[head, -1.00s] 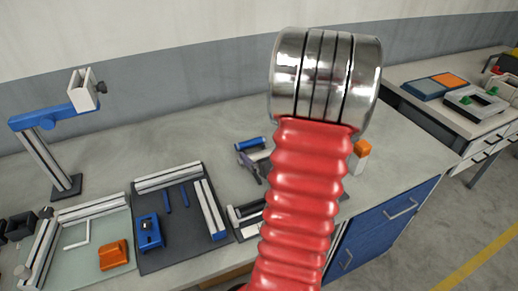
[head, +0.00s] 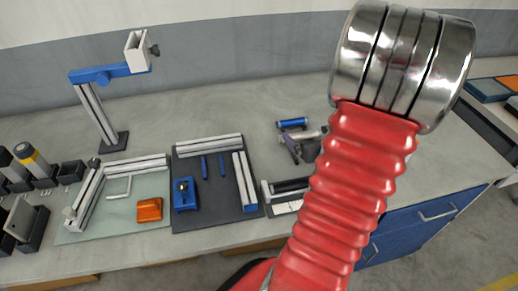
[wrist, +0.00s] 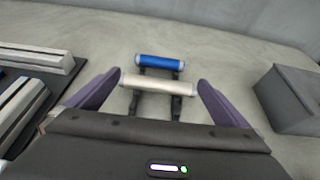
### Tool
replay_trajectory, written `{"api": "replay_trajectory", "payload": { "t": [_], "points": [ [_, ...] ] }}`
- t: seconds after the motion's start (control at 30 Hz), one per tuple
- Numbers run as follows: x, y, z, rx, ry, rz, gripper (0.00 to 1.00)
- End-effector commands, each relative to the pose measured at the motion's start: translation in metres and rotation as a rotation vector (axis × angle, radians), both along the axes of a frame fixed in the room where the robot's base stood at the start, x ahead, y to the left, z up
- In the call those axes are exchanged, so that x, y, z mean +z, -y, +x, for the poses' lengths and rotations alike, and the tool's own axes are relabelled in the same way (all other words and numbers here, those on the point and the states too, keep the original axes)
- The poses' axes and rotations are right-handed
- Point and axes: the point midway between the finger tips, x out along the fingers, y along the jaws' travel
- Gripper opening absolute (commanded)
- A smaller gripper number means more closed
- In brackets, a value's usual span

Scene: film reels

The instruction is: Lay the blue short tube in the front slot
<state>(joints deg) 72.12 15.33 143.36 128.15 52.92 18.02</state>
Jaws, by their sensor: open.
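The blue short tube (head: 292,122) lies crosswise at the back of a small dark rack, also seen in the wrist view (wrist: 160,62). A cream tube (wrist: 158,83) lies in front of it, nearer my gripper, on the same dark rack (wrist: 176,106). My gripper (wrist: 160,80) is open, with its purple fingers to the left and right of the cream tube in the picture. I cannot tell whether they touch it. In the head view my red arm hides most of the gripper; one purple finger shows below the blue tube. I cannot make out which place is the front slot.
A grey box (wrist: 292,98) stands right of the rack in the wrist view. A dark board (head: 215,218) with silver rails and a blue block (head: 185,194) lies to the left. Farther left are an orange block (head: 149,210) and a blue-armed stand (head: 104,110).

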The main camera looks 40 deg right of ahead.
Motion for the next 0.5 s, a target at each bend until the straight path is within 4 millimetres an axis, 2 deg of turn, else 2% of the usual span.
{"api": "replay_trajectory", "payload": {
  "t": [0.17,0.27,0.37,0.5],
  "points": [
    [0.004,-0.006,0.007,0.03,-0.005,-0.013,1.0],
    [0.013,-0.024,0.024,0.114,-0.018,-0.051,1.0],
    [0.029,-0.059,0.051,0.264,-0.044,-0.121,1.0],
    [0.052,-0.129,0.087,0.545,-0.094,-0.262,1.0]
  ]
}}
